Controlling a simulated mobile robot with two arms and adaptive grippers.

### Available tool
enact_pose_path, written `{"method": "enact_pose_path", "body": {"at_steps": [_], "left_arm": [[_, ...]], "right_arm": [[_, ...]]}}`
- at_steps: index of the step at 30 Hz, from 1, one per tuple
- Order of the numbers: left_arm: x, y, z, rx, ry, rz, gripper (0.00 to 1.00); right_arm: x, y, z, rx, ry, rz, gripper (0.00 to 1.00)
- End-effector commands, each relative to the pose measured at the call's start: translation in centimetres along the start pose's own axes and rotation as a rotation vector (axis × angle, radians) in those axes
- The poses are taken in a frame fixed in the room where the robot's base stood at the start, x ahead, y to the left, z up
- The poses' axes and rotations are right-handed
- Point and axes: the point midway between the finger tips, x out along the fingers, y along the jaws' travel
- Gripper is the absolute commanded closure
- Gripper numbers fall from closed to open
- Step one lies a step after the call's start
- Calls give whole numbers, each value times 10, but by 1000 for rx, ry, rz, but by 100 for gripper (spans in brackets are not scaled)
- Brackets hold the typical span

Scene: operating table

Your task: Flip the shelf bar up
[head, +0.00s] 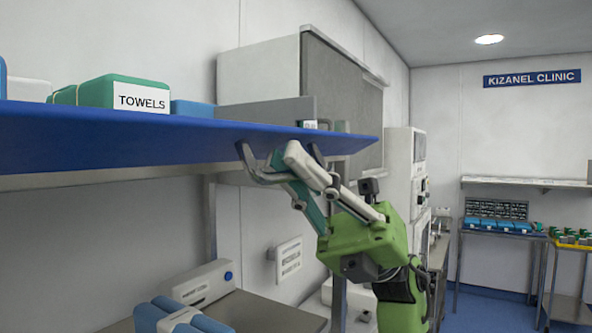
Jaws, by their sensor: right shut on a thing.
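A long blue board (120,138) runs from the left edge to a pointed right end. I take it as the shelf bar, though it may be the shelf's own face; where bar and shelf meet is not clear. My right gripper (279,152) comes up from the lower right. Its fingertips meet the board's lower edge near the right end, and the tips are partly hidden there. It is shut on the shelf bar. My left gripper is not in view.
A green pack labelled TOWELS (110,92) and a blue box (192,109) rest above the board. A grey-fronted cabinet (340,95) hangs behind. Below are a counter (265,312) and a white device (205,284). Tables stand at the far right, with open floor before them.

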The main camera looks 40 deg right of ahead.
Motion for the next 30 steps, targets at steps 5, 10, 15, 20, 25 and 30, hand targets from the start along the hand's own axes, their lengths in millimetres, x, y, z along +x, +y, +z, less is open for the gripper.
{"method": "enact_pose_path", "body": {"at_steps": [5, 10, 15, 20, 25, 30], "left_arm": [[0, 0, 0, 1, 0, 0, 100], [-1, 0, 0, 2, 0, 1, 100], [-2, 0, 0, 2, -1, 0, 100], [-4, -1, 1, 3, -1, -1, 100], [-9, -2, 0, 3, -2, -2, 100], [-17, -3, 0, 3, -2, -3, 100]], "right_arm": [[0, 1, 0, 2, -1, -2, 100], [0, 1, 1, 6, -1, -6, 100], [1, 1, 1, 14, 0, -15, 100], [2, 2, 2, 32, 0, -35, 100], [6, 3, 6, 82, 1, -90, 100], [11, 5, 11, 174, 2, -187, 100]]}}
